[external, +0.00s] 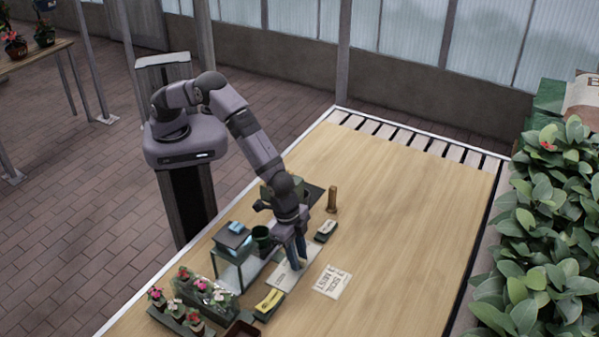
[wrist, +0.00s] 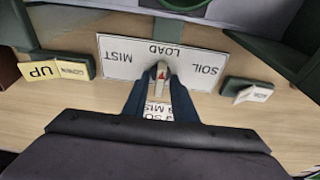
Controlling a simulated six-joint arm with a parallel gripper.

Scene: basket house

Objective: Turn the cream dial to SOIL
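The cream dial (wrist: 162,74) with a red mark stands on a white plate (wrist: 118,70) in the wrist view. The plate reads MIST at left, LOAD in the middle and SOIL at right, upside down in this view. The dial's long side lies roughly in line with LOAD. My gripper (wrist: 161,80) has its two blue fingers on either side of the dial, very close to it. I cannot tell whether they touch it. In the external view my gripper (external: 300,262) points down over the white plate (external: 283,280), and the dial is hidden.
A yellow-labelled block (external: 269,303) and a dark block with a white label (external: 326,231) flank the plate. A printed card (external: 332,282) lies in front. A dark green cup (external: 262,238), a small stand (external: 233,243) and potted flowers (external: 202,294) are close by. The table's right side is clear.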

